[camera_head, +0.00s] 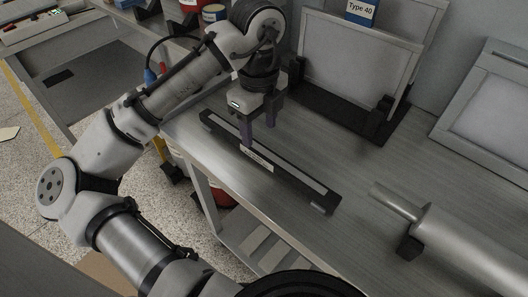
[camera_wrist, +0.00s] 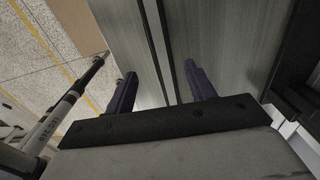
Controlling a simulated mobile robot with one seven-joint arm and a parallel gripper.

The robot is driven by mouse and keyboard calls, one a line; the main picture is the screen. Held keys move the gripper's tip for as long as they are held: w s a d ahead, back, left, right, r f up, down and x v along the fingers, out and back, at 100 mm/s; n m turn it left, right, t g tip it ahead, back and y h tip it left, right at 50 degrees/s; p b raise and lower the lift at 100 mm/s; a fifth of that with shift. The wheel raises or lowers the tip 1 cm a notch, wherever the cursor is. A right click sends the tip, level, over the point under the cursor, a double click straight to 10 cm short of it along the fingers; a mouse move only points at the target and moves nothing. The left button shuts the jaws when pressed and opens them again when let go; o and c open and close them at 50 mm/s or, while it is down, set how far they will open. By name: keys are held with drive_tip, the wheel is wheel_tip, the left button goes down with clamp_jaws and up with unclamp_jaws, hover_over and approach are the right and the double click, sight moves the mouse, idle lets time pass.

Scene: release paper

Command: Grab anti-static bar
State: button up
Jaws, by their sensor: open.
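The anti-static bar (camera_head: 296,180) is a long dark bar with a lighter strip along its top and a small pale label on its side. It lies slantwise on the grey table near its front edge. My gripper (camera_head: 259,137) points down over the bar's middle, with its two dark purple fingers apart and empty. In the wrist view the bar (camera_wrist: 157,45) runs lengthwise through the gap between the open fingers (camera_wrist: 160,88). I cannot tell exactly how far the fingertips are above the table.
A black rack (camera_head: 345,118) with upright grey panels and a "Type 40" sign stands behind the bar. A metal roller (camera_head: 460,240) lies on a black support at the right. A framed panel (camera_head: 490,105) leans at the back right. The grey table (camera_head: 345,160) is clear between bar and rack.

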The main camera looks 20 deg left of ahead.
sight(261, 149)
drive_tip(key=shift+w+d+f+p, duration=0.1)
drive_tip(key=shift+f+p, duration=0.15)
drive_tip(key=shift+f, duration=1.7)
drive_tip(key=shift+w+f+p, duration=0.1)
drive_tip(key=shift+f+p, duration=0.1)
drive_tip(key=shift+f, duration=1.75)
drive_tip(key=shift+r, duration=0.1)
clamp_jaws()
